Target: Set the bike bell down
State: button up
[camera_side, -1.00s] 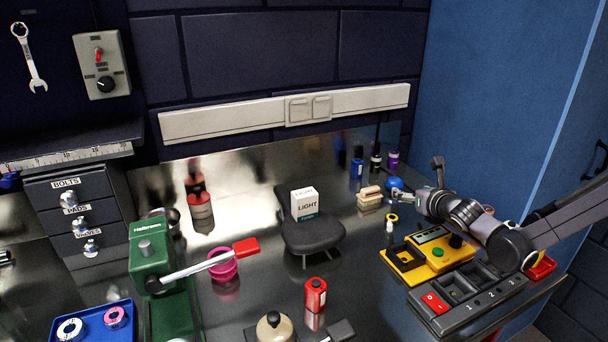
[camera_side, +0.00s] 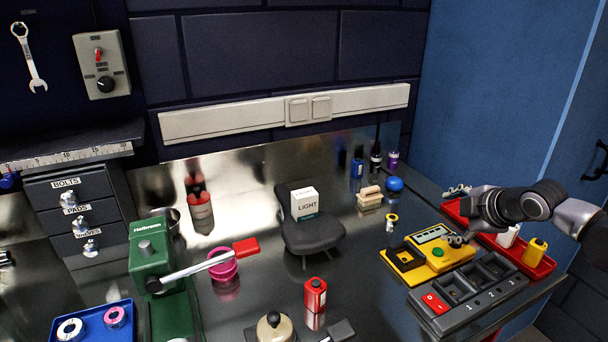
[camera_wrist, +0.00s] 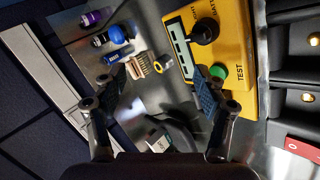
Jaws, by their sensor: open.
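The bike bell, which I take to be the round blue dome (camera_side: 395,184), rests on the bench at the back right, beside a wooden brush. It also shows in the wrist view (camera_wrist: 118,34), near the top left. My gripper (camera_side: 457,214) is open and empty above the bench, to the right of the bell and clear of it, over the back right part of the yellow tester. In the wrist view my two fingers (camera_wrist: 158,85) stand wide apart with nothing held between them.
The brush (camera_side: 370,197) and small bottles stand near the bell. The yellow tester (camera_side: 408,276), a dark compartment tray (camera_side: 452,318) and a red tray (camera_side: 547,268) with bottles lie at the right.

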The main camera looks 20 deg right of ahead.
jog(key=s+a+m, duration=0.1)
jog(key=s+m, duration=0.2)
jog(key=m, duration=0.1)
jog(key=s+a+f+m+g+y, duration=0.1)
jog(key=s+m, duration=0.3)
jog(key=s+a+m+g+y, duration=0.1)
jog(key=s+a+m, duration=0.1)
jog(key=s+m, duration=0.2)
jog(key=shift+f, duration=0.25)
